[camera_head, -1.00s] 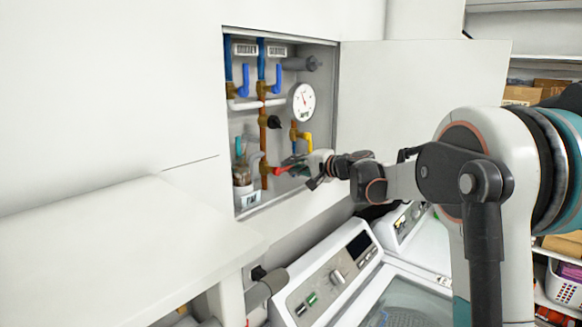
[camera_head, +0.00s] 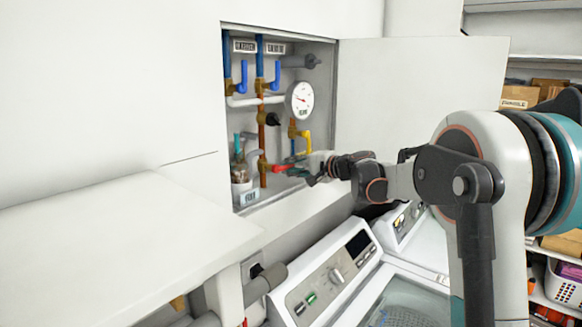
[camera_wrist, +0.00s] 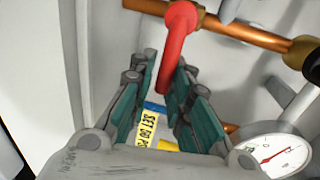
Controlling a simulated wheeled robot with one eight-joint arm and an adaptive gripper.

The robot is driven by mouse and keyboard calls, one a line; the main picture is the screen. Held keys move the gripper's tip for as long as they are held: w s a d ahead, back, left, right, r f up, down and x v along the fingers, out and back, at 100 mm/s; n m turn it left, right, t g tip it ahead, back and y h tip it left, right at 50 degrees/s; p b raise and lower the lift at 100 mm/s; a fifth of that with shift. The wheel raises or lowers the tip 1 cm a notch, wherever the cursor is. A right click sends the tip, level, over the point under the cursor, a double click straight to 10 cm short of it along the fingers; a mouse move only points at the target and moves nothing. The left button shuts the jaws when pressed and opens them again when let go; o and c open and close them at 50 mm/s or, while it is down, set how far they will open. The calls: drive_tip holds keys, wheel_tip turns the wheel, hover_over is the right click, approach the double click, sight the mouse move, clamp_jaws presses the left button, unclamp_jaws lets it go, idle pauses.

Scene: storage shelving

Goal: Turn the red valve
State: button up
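The red valve handle (camera_head: 275,167) is low in the open wall cabinet, on the copper pipe. My gripper (camera_head: 300,168) is at the handle, reaching in from the right. In the wrist view, the red handle (camera_wrist: 177,52) is a curved lever coming from the top edge. Its free end lies between the two teal-padded fingers of my gripper (camera_wrist: 167,72). The fingers are apart, with a visible gap beside the handle. In the head view the gripper hides part of the handle's end.
The cabinet also holds blue handles (camera_head: 244,75), a yellow handle (camera_head: 305,142), a black knob (camera_head: 273,119) and a round gauge (camera_head: 300,98). The cabinet door (camera_head: 425,95) is open to the right. Washing machines (camera_head: 335,275) stand below.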

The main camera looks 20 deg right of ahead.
drive_tip(key=shift+o, duration=0.7)
drive_tip(key=shift+d, duration=0.15)
drive_tip(key=v, duration=1.2)
